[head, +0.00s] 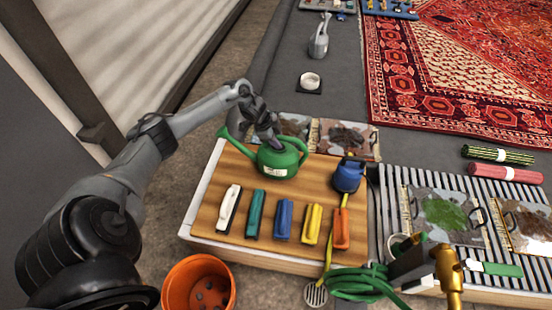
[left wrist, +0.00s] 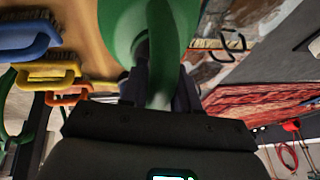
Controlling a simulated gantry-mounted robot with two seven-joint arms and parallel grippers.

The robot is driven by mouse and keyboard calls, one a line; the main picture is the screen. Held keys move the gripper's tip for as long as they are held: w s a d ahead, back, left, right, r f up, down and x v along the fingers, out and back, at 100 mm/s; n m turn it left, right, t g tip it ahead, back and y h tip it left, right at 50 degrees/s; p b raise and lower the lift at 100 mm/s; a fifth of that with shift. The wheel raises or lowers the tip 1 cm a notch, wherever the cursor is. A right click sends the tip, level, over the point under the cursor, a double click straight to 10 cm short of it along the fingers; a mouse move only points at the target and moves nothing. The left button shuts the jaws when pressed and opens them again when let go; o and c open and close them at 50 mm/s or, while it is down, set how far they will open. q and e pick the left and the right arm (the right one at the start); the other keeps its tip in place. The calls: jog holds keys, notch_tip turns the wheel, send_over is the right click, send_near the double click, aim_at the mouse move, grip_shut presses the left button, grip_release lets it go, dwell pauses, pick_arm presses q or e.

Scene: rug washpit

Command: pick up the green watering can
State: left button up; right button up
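The green watering can (head: 285,164) stands upright near the back of the wooden-topped platform (head: 222,222), its spout to the left and its handle to the right. My left gripper (head: 274,140) comes down on it from above. In the left wrist view, the can's green handle (left wrist: 164,60) runs between the two dark fingers of my left gripper (left wrist: 162,85), which lie close against both sides. It looks shut on the handle. The can seems to rest on the platform; its underside is hidden. My right gripper is not in view.
Several coloured brushes (head: 284,221) line the platform's front. A blue container (head: 348,176) stands right of the can. An orange bucket (head: 198,285) and a green hose (head: 360,283) are in front. Rug samples (head: 345,138) lie behind; a large red rug (head: 400,95) is at the back right.

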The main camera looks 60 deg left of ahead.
pick_arm(q)
grip_shut()
dwell(1.1)
jog(key=shift+r, duration=0.15)
